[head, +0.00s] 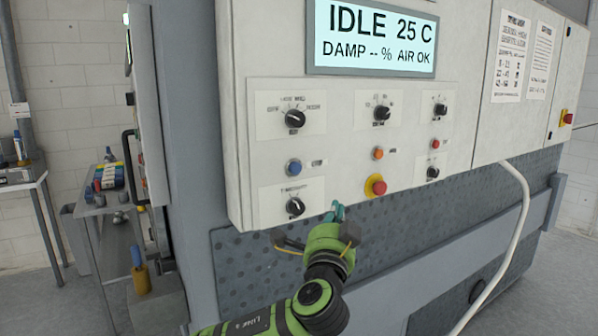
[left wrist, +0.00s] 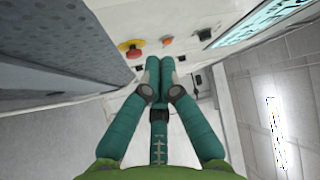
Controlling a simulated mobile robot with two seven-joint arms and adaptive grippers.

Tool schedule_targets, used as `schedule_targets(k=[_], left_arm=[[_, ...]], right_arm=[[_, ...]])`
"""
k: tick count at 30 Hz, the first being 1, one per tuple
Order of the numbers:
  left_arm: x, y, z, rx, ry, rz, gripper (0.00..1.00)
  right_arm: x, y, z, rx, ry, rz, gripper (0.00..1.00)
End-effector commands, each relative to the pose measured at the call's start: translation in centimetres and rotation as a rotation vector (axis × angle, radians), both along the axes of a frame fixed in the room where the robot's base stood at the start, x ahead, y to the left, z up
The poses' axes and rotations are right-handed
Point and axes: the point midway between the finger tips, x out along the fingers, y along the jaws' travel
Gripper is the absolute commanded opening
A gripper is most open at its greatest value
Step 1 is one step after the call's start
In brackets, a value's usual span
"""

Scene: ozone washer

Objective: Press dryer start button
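The dryer's grey control panel (head: 345,120) fills the middle of the head view. It carries a blue button (head: 294,166), an orange button (head: 377,153) and a red button (head: 435,143). Their small labels are too small to read, so I cannot tell which is start. The display (head: 371,37) reads IDLE 25 C, DAMP -- %, AIR OK. My left gripper (head: 336,211) is at the panel's lower edge, below the buttons. In the left wrist view its teal fingertips (left wrist: 160,62) are together and empty, with the orange button (left wrist: 167,41) beyond them. My right gripper is not seen.
A red emergency stop on a yellow base (head: 376,185) sits below the orange button, near my left gripper; it also shows in the left wrist view (left wrist: 130,48). Several black knobs (head: 294,118) surround the buttons. A white hose (head: 520,215) hangs at the right.

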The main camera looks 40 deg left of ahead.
Motion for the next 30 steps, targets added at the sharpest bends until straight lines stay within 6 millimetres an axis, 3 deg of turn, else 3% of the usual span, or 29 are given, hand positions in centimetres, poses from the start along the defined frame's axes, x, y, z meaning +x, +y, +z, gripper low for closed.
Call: schedule_targets(k=[3, 9, 23, 30], left_arm=[[-2.2, -0.4, 3.6, 0.027, -0.083, 0.009, 0.0], [-4.3, -0.7, 6.3, 0.043, -0.149, 0.019, 0.0], [-4.4, -0.5, 6.5, 0.044, -0.155, 0.022, 0.0], [-3.5, 1.8, 6.5, 0.048, -0.154, 0.025, 0.0]], right_arm=[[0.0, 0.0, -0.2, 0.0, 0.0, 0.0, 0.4], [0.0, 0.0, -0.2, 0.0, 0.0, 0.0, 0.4], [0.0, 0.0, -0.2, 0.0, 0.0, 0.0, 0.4], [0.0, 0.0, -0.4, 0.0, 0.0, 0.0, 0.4]])
